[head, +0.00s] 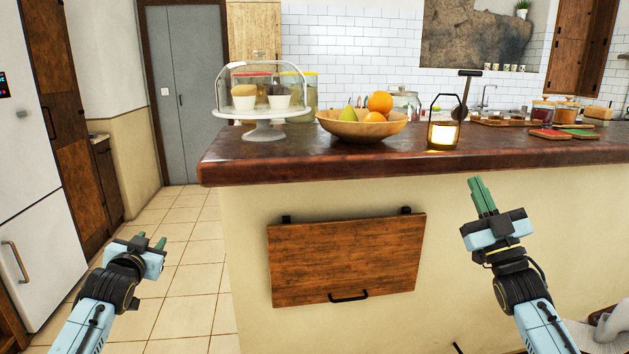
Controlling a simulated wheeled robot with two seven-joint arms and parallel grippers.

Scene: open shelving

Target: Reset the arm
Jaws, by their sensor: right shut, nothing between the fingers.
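My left gripper (151,239) is at the lower left, in front of the tiled floor and left of the counter. Its green fingertips stand a little apart with nothing visible between them, so it looks open. My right gripper (481,194) is at the right, in front of the counter's pale front wall. Its green fingers point up and lie together, shut and empty. The fingertips show just below the counter's edge in the picture. Both forearms come up from the bottom of the view, and neither gripper visibly touches anything.
A dark counter (300,163) crosses the view, with a wooden panel (345,260) on its front. On top are a domed stand (264,132), a fruit bowl (350,128), a lit lantern (442,133) and jars. A white fridge (35,180) is left; tiled floor (190,290) between is clear.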

